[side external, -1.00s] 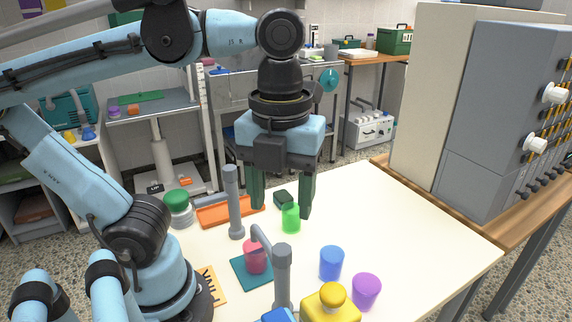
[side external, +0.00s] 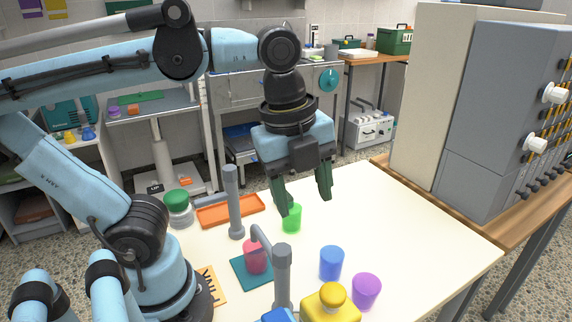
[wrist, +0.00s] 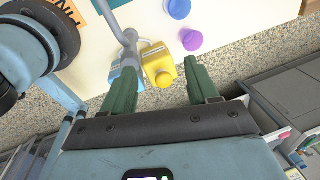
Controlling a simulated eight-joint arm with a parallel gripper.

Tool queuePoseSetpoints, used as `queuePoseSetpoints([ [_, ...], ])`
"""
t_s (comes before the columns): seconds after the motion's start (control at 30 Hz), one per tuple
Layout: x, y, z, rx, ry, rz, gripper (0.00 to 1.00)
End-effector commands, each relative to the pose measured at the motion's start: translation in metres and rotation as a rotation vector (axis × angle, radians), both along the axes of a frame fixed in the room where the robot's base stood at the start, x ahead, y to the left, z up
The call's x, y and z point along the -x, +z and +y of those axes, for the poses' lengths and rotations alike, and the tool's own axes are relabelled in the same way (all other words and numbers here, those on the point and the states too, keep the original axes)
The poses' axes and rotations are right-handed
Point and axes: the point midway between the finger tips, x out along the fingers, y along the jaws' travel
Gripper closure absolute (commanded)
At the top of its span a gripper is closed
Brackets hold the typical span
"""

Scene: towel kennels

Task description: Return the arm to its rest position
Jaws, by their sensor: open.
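My gripper (side external: 306,205) is open and empty in the side external view, pointing down above the table with its two dark green fingers apart. Its left finger overlaps a translucent green cup (side external: 293,222) in this view; I cannot tell the distance between them. In the wrist view, my gripper (wrist: 160,78) shows both fingers spread, with nothing between them but a yellow container beyond. My arm reaches in from the left.
The white table (side external: 400,225) holds a pink cup (side external: 254,258) on a teal mat, a blue cup (side external: 331,264), a purple cup (side external: 366,291), a yellow container (side external: 331,303), grey posts (side external: 234,200), an orange tray (side external: 231,210) and a green-lidded jar (side external: 178,208). A grey cabinet (side external: 497,120) stands right.

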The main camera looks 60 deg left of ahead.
Motion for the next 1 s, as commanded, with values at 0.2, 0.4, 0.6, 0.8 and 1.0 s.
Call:
queuePoseSetpoints([
  [0.2, -0.032, -0.035, 0.023, 0.163, 0.607, -0.125, 0.41],
  [0.4, -0.052, -0.061, 0.047, 0.368, 1.130, -0.223, 0.41],
  [0.6, -0.062, -0.077, 0.066, 0.551, 1.488, -0.280, 0.41],
  [0.8, -0.064, -0.081, 0.073, 0.623, 1.610, -0.296, 0.41],
  [1.0, -0.064, -0.081, 0.073, 0.626, 1.613, -0.295, 0.41],
])
